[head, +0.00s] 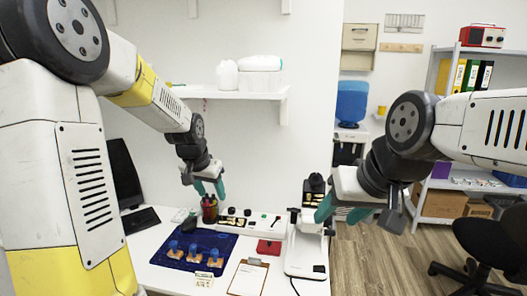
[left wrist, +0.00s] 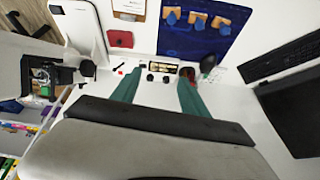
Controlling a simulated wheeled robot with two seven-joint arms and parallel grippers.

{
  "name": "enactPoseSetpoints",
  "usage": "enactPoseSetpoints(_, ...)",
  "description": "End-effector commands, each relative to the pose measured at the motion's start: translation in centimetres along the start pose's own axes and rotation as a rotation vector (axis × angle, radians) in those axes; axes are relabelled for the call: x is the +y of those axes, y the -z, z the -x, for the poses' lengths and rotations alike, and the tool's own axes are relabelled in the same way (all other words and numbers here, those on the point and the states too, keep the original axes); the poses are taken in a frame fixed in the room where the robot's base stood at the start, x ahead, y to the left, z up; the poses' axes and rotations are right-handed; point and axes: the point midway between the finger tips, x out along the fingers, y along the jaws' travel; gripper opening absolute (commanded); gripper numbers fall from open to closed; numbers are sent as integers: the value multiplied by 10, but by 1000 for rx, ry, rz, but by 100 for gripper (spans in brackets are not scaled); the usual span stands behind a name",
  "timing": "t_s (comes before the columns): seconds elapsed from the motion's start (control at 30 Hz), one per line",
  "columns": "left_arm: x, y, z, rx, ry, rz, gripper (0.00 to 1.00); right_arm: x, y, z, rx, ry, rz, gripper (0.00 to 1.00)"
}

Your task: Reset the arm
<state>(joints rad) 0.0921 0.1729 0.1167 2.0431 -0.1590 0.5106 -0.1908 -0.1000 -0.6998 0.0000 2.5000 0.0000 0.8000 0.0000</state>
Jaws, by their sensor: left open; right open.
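My left arm comes in from the left and bends down over the white table. Its left gripper (head: 208,190) has green fingers pointing down, apart and empty, above a dark jar with red in it (head: 210,210). In the left wrist view the two fingers (left wrist: 158,78) are spread, with white tabletop between them and the reddish jar (left wrist: 187,72) by the right fingertip. My right arm comes in from the right. Its right gripper (head: 340,213) has green fingers spread apart, empty, in front of the white instrument at the table's right end.
A blue mat (head: 222,240) holds several blue pieces on wooden blocks. A monitor (head: 124,174) is left. A shelf (head: 220,94) is above; a chair (head: 485,240) is right.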

Motion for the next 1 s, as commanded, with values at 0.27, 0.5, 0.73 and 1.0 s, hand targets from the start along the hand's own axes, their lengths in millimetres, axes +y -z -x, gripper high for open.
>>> enactPoseSetpoints(0.27,36,-65,119,62,7,109,52,0,0,0,0,0,0,52)
enactPoseSetpoints(0.5,68,-136,176,112,-34,204,52,0,0,0,0,0,0,52)
enactPoseSetpoints(0.73,85,-173,192,135,-70,250,52,0,0,0,0,0,0,52)
enactPoseSetpoints(1.0,87,-178,193,136,-75,257,52,0,0,0,0,0,0,52)
